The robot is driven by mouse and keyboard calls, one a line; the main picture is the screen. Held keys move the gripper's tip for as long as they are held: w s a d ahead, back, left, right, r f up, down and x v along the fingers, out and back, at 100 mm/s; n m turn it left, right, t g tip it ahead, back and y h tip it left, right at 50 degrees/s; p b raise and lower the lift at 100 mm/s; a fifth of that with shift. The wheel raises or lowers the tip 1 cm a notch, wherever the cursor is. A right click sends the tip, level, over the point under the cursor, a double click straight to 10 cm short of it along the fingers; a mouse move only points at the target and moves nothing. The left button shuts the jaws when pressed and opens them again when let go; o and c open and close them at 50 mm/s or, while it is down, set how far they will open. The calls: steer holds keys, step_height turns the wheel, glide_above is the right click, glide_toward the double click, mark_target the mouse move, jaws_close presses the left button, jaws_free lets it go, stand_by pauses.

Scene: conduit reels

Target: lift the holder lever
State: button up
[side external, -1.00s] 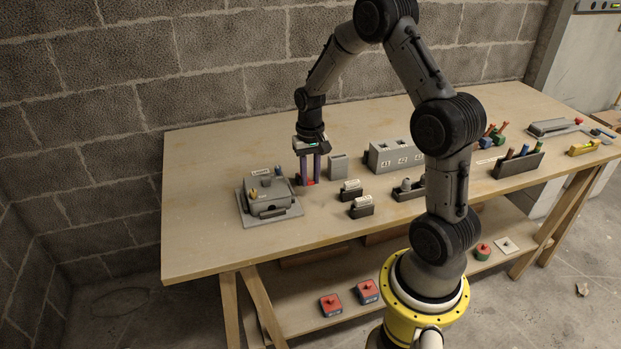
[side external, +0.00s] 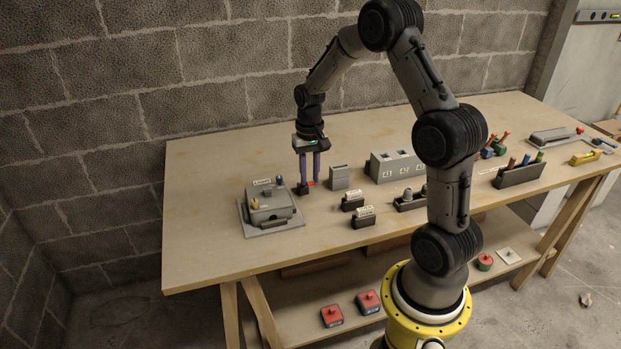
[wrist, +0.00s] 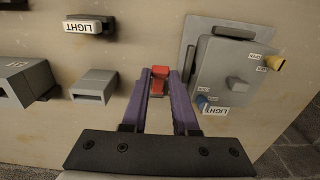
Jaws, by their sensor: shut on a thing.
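My gripper (side external: 310,180) is over the table, just right of the grey box. It also shows in the wrist view (wrist: 160,74), where its two purple fingers are shut on a small red lever (wrist: 160,72). The red lever (side external: 311,183) shows beside a small dark holder block (side external: 302,189) at the fingertips. Part of the holder is hidden by the fingers, and I cannot tell how far the lever is tilted.
The grey box (side external: 268,207) with yellow and blue knobs stands left on a grey plate. A small grey block (side external: 340,178) and two black labelled blocks (side external: 352,202) (side external: 363,218) are close on the right. A grey numbered block (side external: 395,168) stands behind. The table's front left is clear.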

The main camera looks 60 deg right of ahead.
steer(key=shift+w+d+r, duration=0.15)
steer(key=shift+r, duration=0.1)
steer(key=shift+w+d+r, duration=0.5)
steer(key=shift+r, duration=0.05)
steer(key=o, duration=0.7)
steer(key=shift+o, duration=0.2)
steer(key=shift+a, duration=0.1)
step_height(320, 180, up, 7)
stand_by(0.8)
